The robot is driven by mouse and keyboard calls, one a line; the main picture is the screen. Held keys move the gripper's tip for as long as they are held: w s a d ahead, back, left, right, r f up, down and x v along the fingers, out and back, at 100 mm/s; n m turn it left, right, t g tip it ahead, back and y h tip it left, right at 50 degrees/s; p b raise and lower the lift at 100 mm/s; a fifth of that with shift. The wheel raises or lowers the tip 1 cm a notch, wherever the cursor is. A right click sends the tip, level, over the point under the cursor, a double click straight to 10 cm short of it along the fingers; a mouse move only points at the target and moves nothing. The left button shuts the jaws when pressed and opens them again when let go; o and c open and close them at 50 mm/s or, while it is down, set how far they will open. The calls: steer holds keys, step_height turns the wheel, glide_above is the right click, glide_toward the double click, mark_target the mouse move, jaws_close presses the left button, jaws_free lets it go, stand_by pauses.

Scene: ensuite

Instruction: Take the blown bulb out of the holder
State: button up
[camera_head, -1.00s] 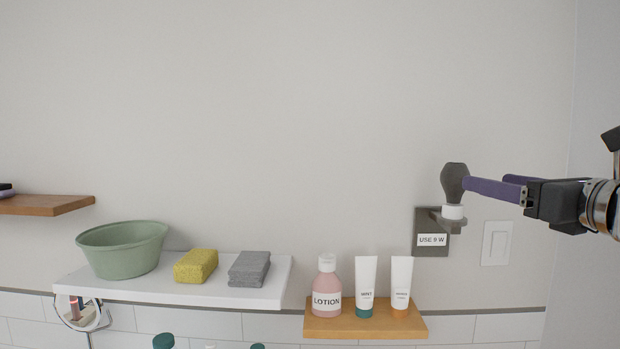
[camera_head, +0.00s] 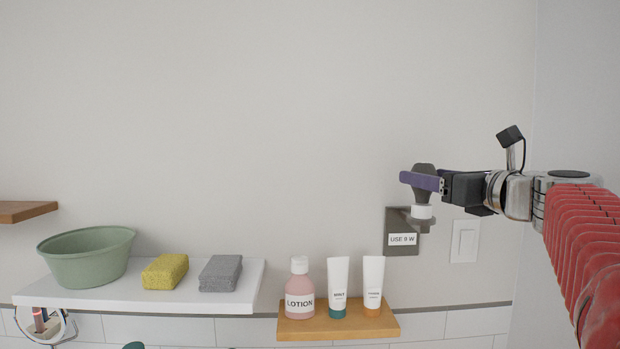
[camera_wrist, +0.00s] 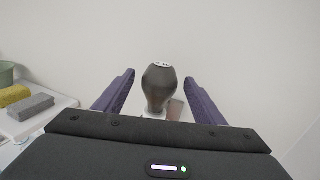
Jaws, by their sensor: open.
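The dark grey blown bulb (camera_head: 424,171) stands upright in the holder (camera_head: 421,223) on the wall, its white base (camera_head: 421,211) at the holder's arm. The holder's plate has a label reading "USE 9 W". My gripper (camera_head: 422,180) is at the bulb's height, and one purple finger crosses in front of the bulb in the head view. In the wrist view the bulb (camera_wrist: 159,86) stands between the two spread purple fingers, with a gap on each side. The holder is mostly hidden there behind the bulb and my gripper body.
A light switch (camera_head: 464,241) is on the wall just right of the holder. Below is a wooden shelf (camera_head: 340,330) with a lotion bottle (camera_head: 300,290) and two tubes. A white shelf (camera_head: 140,295) at left bears a green bowl (camera_head: 87,256) and two sponges. The wall above is clear.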

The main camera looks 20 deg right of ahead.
steer(key=shift+w+a, duration=0.15)
steer(key=shift+w, duration=2.45)
steer(key=c, duration=1.1)
steer(key=shift+y, duration=0.3)
steer(key=shift+s+a+n+g+y, duration=0.15)
steer(key=shift+n+g+y, duration=0.1)
steer(key=shift+n+y, duration=0.6)
steer(key=shift+w+a+n+g+y, duration=0.1)
steer(key=shift+a+n+g+y, duration=0.15)
steer(key=shift+n+y, duration=0.6)
steer(key=shift+s+a+n+g+y, duration=0.1)
steer(key=shift+n+g+y, duration=0.25)
steer(key=shift+y, duration=0.85)
